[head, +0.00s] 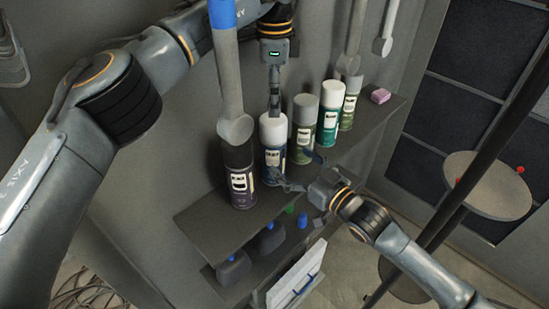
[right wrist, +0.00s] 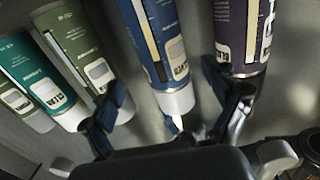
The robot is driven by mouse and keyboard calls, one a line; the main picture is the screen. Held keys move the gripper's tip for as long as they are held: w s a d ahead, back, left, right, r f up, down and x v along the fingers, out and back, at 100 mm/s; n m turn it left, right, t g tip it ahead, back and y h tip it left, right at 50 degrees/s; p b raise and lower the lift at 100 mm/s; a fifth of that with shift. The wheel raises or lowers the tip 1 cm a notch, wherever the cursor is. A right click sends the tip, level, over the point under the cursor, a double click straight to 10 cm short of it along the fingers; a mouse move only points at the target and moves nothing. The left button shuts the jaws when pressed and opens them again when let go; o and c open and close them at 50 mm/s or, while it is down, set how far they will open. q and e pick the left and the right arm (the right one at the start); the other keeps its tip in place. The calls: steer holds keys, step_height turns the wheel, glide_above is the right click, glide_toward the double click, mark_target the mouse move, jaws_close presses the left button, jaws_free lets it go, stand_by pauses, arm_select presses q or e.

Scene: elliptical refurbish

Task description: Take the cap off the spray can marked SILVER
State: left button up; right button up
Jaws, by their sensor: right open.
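The spray can marked SILVER is the blue can (head: 273,158) with a white cap (head: 272,129), upright on the shelf. In the right wrist view the blue can (right wrist: 162,55) appears upside down, with its label partly readable. My right gripper (head: 297,170) is open, its fingers on either side of the can's lower part in the right wrist view (right wrist: 165,95); I cannot tell if they touch it. My left gripper (head: 274,108) points down at the white cap from above. Its fingers show edge-on, so their opening and any contact with the cap are unclear.
A dark purple can (head: 239,180) stands left of the blue can; green (head: 303,130), teal (head: 329,115) and another green can (head: 349,105) stand right. A pink block (head: 380,95) lies at the shelf's (head: 215,225) far end. Dark bottles (head: 234,268) stand below.

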mark_target(282, 155)
steer(key=x, duration=0.5)
steer(key=shift+s+a+r, duration=0.1)
steer(key=shift+a+r, duration=0.05)
steer(key=shift+a, duration=0.25)
steer(key=shift+w+a, duration=0.25)
steer(key=shift+w, duration=0.3)
steer(key=shift+s, duration=0.1)
steer(key=shift+c, duration=1)
steer(key=c, duration=1.4)
steer(key=o, duration=1.6)
